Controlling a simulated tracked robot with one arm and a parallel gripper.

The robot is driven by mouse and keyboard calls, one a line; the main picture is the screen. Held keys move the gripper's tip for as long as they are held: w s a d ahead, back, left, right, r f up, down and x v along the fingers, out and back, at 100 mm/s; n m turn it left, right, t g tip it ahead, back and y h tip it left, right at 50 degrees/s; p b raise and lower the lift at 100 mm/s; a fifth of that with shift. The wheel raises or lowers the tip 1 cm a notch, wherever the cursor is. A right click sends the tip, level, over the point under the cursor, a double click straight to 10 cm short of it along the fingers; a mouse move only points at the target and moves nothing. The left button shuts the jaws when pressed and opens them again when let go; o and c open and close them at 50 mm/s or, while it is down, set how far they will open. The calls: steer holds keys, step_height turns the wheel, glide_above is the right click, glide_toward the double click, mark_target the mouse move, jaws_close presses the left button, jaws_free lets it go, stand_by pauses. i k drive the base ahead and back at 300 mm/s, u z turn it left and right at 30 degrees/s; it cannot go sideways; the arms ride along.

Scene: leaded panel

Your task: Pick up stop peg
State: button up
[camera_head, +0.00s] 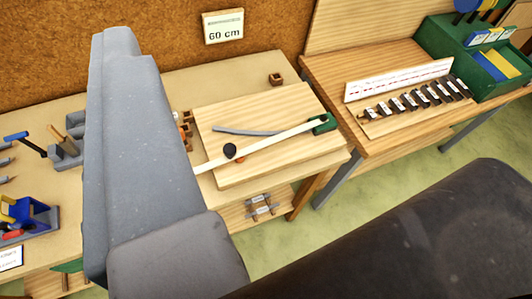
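I cannot say for sure which thing is the stop peg. A small dark round knob (230,150) stands on the pale wooden board (285,103), beside a long cream strip (265,145). A small brown wooden block (275,79) with a dark top sits on the bench behind the board. My gripper (124,60) shows as a large grey shape close to the camera at the left, covering part of the bench. Its fingertips cannot be told apart, and nothing is visibly held. It appears in front of the bench, left of the board.
A green block (322,124) sits at the strip's right end, and a thin grey strip (247,131) lies on the board. Tools and a blue holder (35,215) stand at the left. The right bench (350,80) carries a row of dark clips (410,101) and a green organiser (455,50).

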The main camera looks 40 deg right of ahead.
mark_target(184, 137)
steer(key=z, duration=0.1)
steer(key=k, duration=1.25)
steer(key=u, duration=0.4)
steer(key=i, duration=0.6)
steer(key=u, duration=0.45)
steer(key=i, duration=1.45)
steer(key=z, duration=0.35)
